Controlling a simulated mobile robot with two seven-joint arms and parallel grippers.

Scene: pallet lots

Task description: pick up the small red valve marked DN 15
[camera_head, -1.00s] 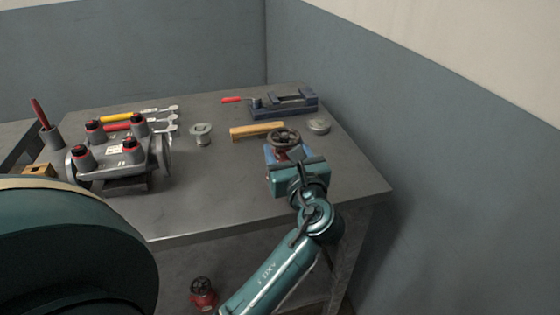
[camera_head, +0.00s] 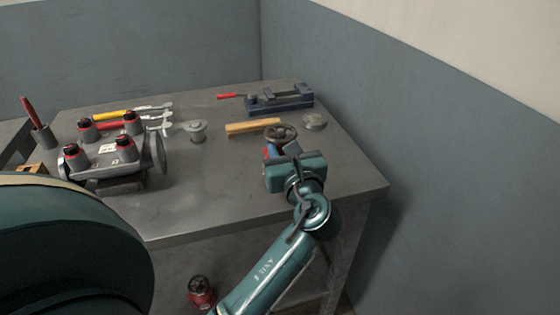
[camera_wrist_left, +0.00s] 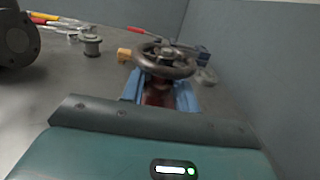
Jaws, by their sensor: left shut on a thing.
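A red valve with a dark round handwheel (camera_head: 281,134) stands at the right part of the grey table (camera_head: 225,205). My left gripper (camera_head: 274,153) is shut on it. In the left wrist view the blue fingers lie on both sides of the red body (camera_wrist_left: 158,93), below the handwheel (camera_wrist_left: 166,60). I cannot read any size marking, and cannot tell whether the valve touches the table. A second red valve (camera_head: 201,294) with a dark handwheel is low down under the table top. My right gripper is not in view.
A wooden block (camera_head: 252,127), a grey spool-like part (camera_head: 195,131), a round metal disc (camera_head: 314,122) and a blue vise (camera_head: 280,99) are near the held valve. A large grey manifold with several red-topped knobs (camera_head: 115,160) stands left. The table's front middle is clear.

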